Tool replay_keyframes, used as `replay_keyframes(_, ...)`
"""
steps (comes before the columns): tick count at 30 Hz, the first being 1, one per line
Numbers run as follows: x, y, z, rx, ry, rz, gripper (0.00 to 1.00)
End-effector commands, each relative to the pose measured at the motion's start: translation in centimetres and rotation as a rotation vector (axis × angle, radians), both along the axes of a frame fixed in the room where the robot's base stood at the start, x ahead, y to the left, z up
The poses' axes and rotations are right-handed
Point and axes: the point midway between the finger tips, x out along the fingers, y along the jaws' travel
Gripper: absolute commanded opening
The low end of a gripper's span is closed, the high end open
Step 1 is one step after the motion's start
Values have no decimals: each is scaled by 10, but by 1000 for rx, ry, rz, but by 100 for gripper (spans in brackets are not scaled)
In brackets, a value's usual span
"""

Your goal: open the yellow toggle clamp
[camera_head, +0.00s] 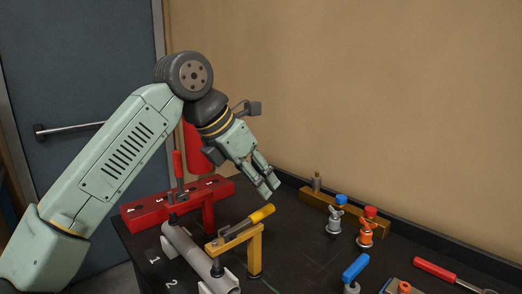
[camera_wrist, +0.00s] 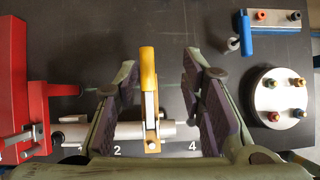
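The yellow toggle clamp (camera_head: 255,252) stands on the dark bench, with its arm reaching left over a grey pipe (camera_head: 188,250). Its yellow-gripped handle (camera_head: 262,213) lies low, slanting slightly up to the right. In the wrist view the handle (camera_wrist: 148,68) shows between my fingers, nearer the left one, with the clamp's metal linkage (camera_wrist: 151,130) below it. My gripper (camera_head: 271,189) is open and empty, fingers pointing down just above the handle's end; they look apart from it. The wrist view shows the open gap (camera_wrist: 166,90). The clamp's pressing tip is partly hidden.
A red clamp stand (camera_head: 140,213) with an upright red handle (camera_head: 178,163) is left of the yellow clamp. Blue and orange valves (camera_head: 366,232) stand right, near the wall. A blue-handled tool (camera_head: 355,267) and a red-handled tool (camera_head: 435,270) are at the front right.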

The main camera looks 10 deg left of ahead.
Motion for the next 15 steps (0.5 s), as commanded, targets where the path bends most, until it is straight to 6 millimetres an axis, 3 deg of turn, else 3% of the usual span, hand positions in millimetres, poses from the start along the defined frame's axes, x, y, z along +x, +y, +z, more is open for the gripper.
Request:
replay_keyframes(2, -2, 17, 1, 49, 41, 41, 37)
replay_keyframes(5, -2, 24, -5, 72, 60, 58, 37)
replay_keyframes(15, 16, 11, -52, 69, 62, 54, 37)
